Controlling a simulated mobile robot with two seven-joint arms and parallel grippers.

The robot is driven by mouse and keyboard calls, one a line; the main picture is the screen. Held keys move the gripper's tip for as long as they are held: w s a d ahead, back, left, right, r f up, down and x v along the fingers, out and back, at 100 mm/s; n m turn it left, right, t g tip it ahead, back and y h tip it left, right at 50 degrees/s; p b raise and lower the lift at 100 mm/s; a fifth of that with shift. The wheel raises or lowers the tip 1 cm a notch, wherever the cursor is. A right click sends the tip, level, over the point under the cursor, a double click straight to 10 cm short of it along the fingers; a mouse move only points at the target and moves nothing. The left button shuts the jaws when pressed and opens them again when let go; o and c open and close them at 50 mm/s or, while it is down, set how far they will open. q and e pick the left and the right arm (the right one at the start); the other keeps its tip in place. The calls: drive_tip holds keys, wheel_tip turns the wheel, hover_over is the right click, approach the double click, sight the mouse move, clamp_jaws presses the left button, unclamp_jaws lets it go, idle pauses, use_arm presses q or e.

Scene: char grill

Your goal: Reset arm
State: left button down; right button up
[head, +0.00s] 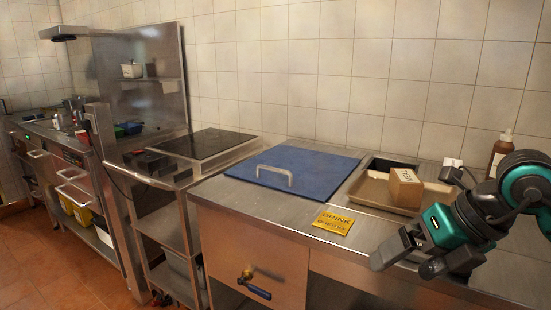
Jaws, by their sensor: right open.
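My right gripper (405,264) is at the lower right of the head view, with a teal and dark grey body. Its arm comes in from the right edge. The jaws are open and point down and to the left, with nothing seen between them. The gripper appears in front of the steel counter's right part, near a beige tray (372,191); how far above the counter it is, I cannot tell. My left gripper is not in view.
A brown box (405,188) sits in the tray. A blue lid with a handle (306,171) and a yellow sign (334,223) lie on the counter. A brown bottle (501,153) stands behind my right arm. A dark cooktop (203,144) is further left. The tiled floor at left is clear.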

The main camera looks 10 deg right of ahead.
drive_tip(key=a+r+m+t+y+p, duration=0.25)
drive_tip(key=a+m+y, duration=0.45)
drive_tip(key=a+y, duration=0.7)
drive_tip(key=w+d+f+m+t+h+p, duration=0.15)
drive_tip(key=d+f+m+t+h, duration=0.45)
drive_tip(key=f+m+t+h, duration=0.8)
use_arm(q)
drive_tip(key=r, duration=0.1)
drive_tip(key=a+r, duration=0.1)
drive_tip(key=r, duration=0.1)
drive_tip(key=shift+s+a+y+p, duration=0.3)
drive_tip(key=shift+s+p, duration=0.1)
use_arm(e)
drive_tip(key=s+f+m+g+h, duration=0.1)
drive_tip(key=s+f+m+g, duration=0.4)
drive_tip(key=f, duration=0.3)
drive_tip(key=s+f+m+g+h, duration=0.1)
drive_tip(key=s+f+m+g, duration=0.4)
drive_tip(key=f+m, duration=0.2)
drive_tip(key=shift+s+f, duration=0.4)
drive_tip(key=shift+f, duration=0.15)
drive_tip(key=shift+a, duration=0.1)
